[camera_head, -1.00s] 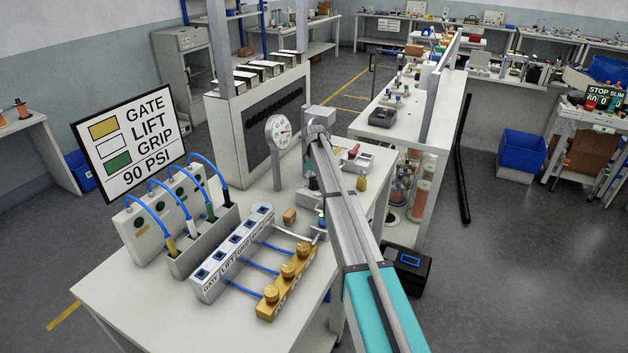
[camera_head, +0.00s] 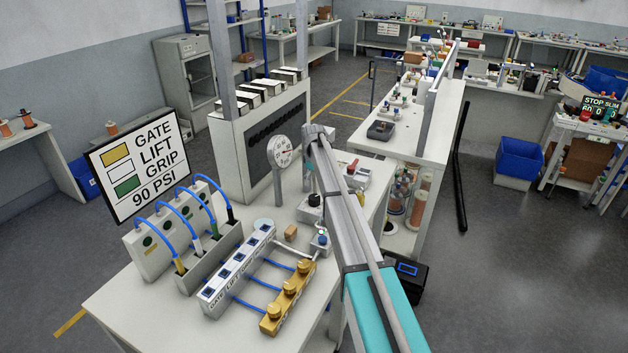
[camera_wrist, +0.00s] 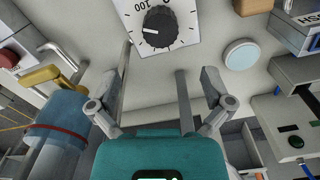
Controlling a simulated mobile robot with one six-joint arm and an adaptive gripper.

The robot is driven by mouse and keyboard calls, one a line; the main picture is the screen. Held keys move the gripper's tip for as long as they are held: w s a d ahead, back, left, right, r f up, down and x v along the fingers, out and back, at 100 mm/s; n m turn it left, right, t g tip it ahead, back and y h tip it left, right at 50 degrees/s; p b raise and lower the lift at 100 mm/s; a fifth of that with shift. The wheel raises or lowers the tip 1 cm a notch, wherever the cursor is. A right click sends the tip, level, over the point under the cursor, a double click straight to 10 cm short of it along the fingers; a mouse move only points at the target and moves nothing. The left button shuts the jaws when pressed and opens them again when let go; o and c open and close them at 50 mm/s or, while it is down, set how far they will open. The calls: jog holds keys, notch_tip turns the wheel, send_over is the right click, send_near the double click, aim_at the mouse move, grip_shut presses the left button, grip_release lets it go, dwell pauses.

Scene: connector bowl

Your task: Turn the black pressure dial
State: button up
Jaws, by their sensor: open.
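The black pressure dial (camera_wrist: 160,27) is at the top of the wrist view, on a white plate with tick marks and a "100". Its white pointer line points left in that view. In the head view a small black knob (camera_head: 314,200), apparently the same dial, shows beside my arm. My gripper (camera_wrist: 153,58) is open and empty, with its fingers below the dial in the picture and apart from it. In the head view my arm hides the gripper. A round white gauge (camera_head: 283,150) stands on a post; its reading is too small to tell.
A sign (camera_head: 140,165) reads GATE, LIFT, GRIP, 90 PSI. A labelled white connector block (camera_head: 238,268), blue hoses and a brass valve block (camera_head: 288,298) occupy the bench front. A small brown block (camera_head: 291,232) and a white disc (camera_wrist: 241,53) lie near the dial.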

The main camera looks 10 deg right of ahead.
jog(key=shift+r+p, duration=2.05)
jog(key=shift+r, duration=0.35)
jog(key=s+f+m+b, duration=0.2)
jog(key=s, duration=1.2)
jog(key=s+f+m+b, duration=0.2)
jog(key=s+m, duration=0.1)
jog(key=s, duration=1.1)
jog(key=shift+s+f, duration=0.25)
jog(key=shift+s, duration=0.15)
jog(key=s+f+m+b, duration=0.2)
jog(key=s, duration=1.4)
jog(key=shift+s+a+f+m+b, duration=0.15)
jog(key=shift+s+m+b, duration=0.15)
jog(key=shift+m+b, duration=0.1)
